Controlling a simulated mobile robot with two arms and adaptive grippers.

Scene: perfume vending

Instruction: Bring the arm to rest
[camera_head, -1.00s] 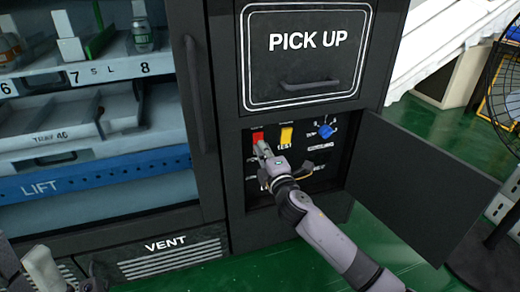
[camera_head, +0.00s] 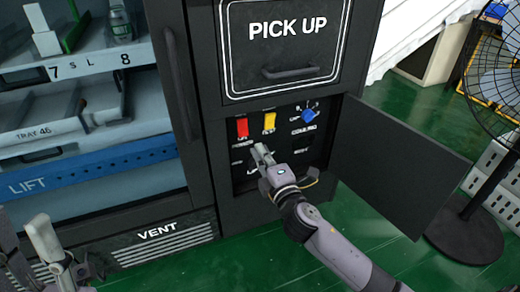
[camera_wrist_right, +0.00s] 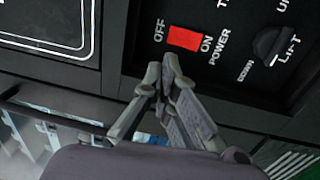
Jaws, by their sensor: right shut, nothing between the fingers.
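My right gripper (camera_head: 262,152) is shut and empty in front of the open control compartment, below the red switch. It also shows in the right wrist view (camera_wrist_right: 167,68), with its fingertips together just below the red power switch (camera_wrist_right: 184,38).
The compartment door (camera_head: 395,165) stands swung open to the right of my right gripper. A black fan (camera_head: 470,225) stands beyond it. The pick-up door (camera_head: 285,45) is above the panel. Green floor (camera_head: 270,265) shows below. A glass-fronted cabinet with a blue lift bar (camera_head: 90,170) is at left.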

